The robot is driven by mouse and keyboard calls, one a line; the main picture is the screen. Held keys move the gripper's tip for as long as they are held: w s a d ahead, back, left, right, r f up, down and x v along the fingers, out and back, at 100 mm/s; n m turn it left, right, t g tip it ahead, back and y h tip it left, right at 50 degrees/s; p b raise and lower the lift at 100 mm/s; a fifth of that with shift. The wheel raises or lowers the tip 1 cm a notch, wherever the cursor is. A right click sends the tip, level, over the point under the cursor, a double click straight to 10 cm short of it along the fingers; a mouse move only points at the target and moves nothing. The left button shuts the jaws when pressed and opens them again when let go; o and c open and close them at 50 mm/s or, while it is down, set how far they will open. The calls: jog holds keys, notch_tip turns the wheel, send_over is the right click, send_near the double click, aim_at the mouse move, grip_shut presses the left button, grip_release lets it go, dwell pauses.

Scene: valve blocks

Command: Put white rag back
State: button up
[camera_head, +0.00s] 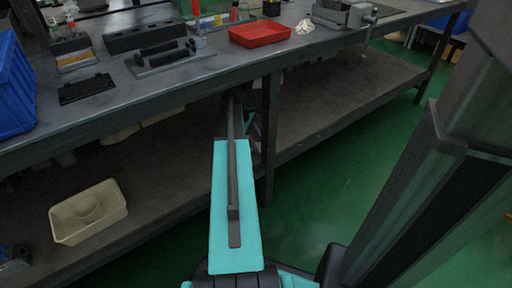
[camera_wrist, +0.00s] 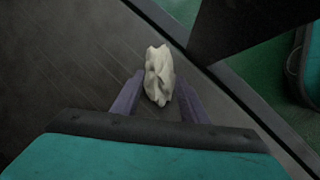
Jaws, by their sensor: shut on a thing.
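A crumpled white rag (camera_wrist: 158,75) sits between the two purple fingers of my gripper (camera_wrist: 158,98) in the wrist view. My gripper is shut on it. In the head view my arm reaches under the bench top near a bench leg, and the rag I hold is hidden there. Dark shelf surface and its edge show below and around the rag in the wrist view; I cannot tell how high it is above them. Another crumpled whitish piece (camera_head: 305,26) lies on the bench top beside a red tray (camera_head: 260,34).
The bench top (camera_head: 190,88) overhangs the lower shelf (camera_head: 325,105). A dark leg (camera_head: 269,140) stands just right of my gripper. A cream bin (camera_head: 88,212) sits on the shelf at left. A vise (camera_head: 343,15) and a blue bin (camera_head: 12,85) stand on the bench.

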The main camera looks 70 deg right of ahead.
jog(key=shift+f, duration=0.25)
jog(key=o, duration=1)
jog(key=shift+o, duration=0.2)
jog(key=shift+r, duration=0.1)
jog(key=p+v, duration=0.5)
jog(key=v, duration=0.7)
